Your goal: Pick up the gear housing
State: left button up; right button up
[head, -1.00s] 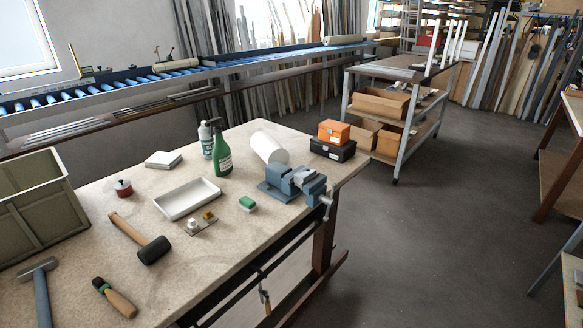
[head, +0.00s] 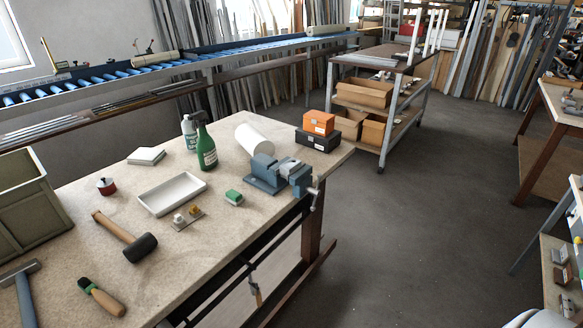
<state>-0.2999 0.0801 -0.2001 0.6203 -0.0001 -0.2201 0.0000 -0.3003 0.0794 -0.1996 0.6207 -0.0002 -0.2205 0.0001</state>
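I cannot make out a thing that is clearly a gear housing in the head view. The workbench (head: 235,230) holds a blue-grey vise (head: 268,178) at its right edge, a small plate with white and yellow knobs (head: 187,217), and a small red pot with a dark knob (head: 106,186). Small items (head: 562,256) sit on a rack at the right edge, too small to identify. Neither of my grippers is in view.
The bench also holds a mallet (head: 125,236), a shallow white tray (head: 172,193), a green spray bottle (head: 205,146), a white roll (head: 262,138) and orange and black boxes (head: 318,123). A wheeled cart (head: 384,98) stands behind. The floor (head: 425,230) between is clear.

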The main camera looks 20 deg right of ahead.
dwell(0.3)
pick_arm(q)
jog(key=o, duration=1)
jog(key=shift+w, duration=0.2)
